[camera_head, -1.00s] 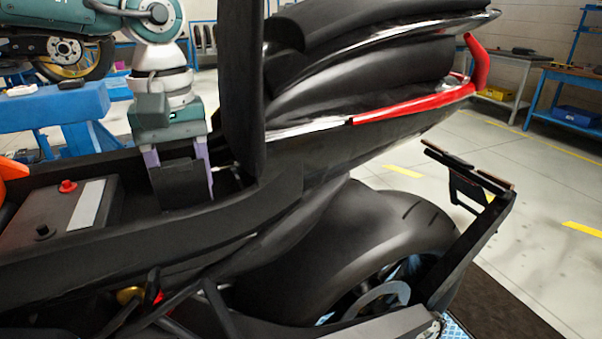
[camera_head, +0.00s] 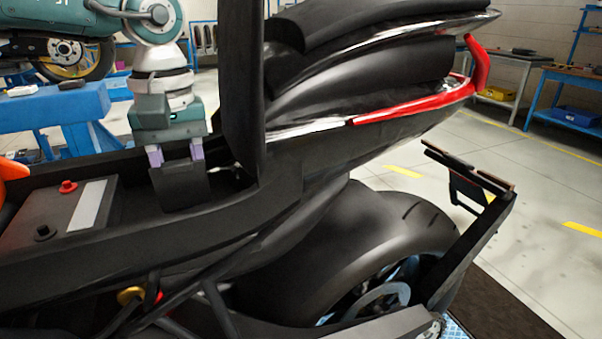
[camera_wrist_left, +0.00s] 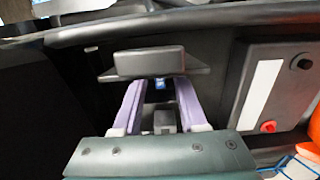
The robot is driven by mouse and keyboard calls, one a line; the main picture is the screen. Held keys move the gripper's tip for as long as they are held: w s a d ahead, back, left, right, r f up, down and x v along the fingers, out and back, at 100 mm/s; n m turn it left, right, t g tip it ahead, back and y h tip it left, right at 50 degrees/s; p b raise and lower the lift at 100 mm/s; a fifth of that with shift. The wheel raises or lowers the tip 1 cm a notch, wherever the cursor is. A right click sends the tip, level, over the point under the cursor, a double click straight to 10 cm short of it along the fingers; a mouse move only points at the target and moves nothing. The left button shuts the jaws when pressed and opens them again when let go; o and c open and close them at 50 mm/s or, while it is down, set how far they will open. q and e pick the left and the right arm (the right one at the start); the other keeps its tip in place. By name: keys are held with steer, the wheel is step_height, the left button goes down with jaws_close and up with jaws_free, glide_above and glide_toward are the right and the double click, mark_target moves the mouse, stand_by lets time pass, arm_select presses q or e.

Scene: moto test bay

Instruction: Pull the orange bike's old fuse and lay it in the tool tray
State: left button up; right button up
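My left gripper (camera_head: 177,158) points down into the open bay of the bike (camera_head: 330,235). Its two purple fingers stand apart, at a dark block (camera_head: 180,187) that hides their lower parts in the head view. In the left wrist view the gripper (camera_wrist_left: 162,88) is open, with a small blue piece (camera_wrist_left: 160,84) between the finger ends, apart from both. It may be the fuse; it is too small to be sure. A dark flat-topped part (camera_wrist_left: 150,62) lies just beyond. I cannot make out the tool tray. My right gripper is not in view.
A battery (camera_head: 60,210) with a red and a black terminal sits left of the gripper. A tall dark panel (camera_head: 243,90) rises close on its right. A blue bench (camera_head: 60,106) stands behind, with small items on top. Floor is free at the right.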

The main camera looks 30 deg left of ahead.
arm_select(q)
jaws_close()
steer(key=shift+r, duration=0.2)
stand_by(1.1)
steer(key=shift+r+p, duration=2.45)
steer(key=shift+r, duration=0.4)
